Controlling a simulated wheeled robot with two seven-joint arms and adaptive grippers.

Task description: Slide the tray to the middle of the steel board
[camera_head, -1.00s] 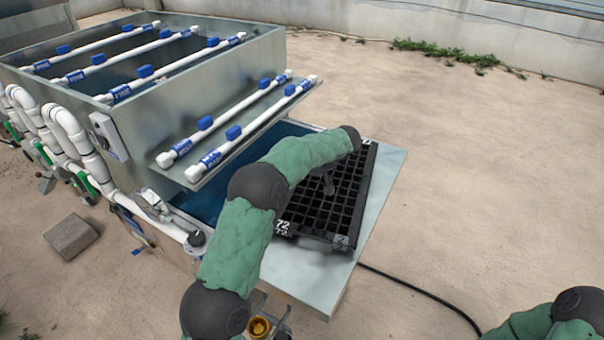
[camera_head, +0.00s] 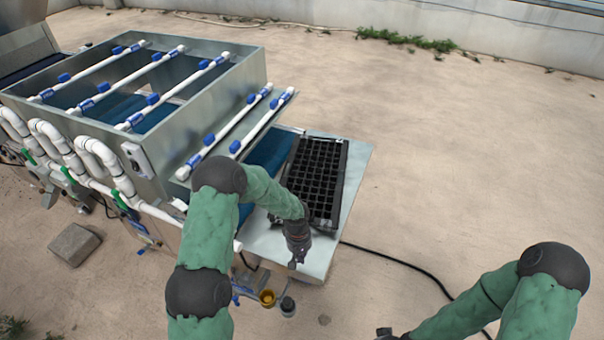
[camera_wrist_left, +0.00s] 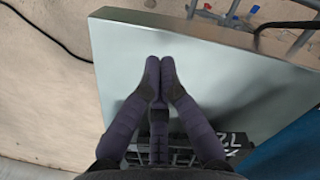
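The black seed tray (camera_head: 341,185) with many square cells lies on the pale steel board (camera_head: 352,190), beside the blue belt. Bare board shows along the tray's right side and at its near end. My left gripper (camera_head: 294,264) is over the near part of the board, just off the tray's near end. In the left wrist view its fingertips (camera_wrist_left: 160,62) meet over bare board with nothing visible between them. The tray's edge with a "72" label (camera_wrist_left: 232,142) shows behind the fingers there. My right gripper (camera_head: 385,333) is only partly in view at the bottom edge.
The metal seeder housing (camera_head: 190,130) with white pipes and blue fittings stands left of the tray. The blue belt (camera_head: 268,155) runs to the board's left side. A black cable (camera_head: 395,263) lies on the ground at right.

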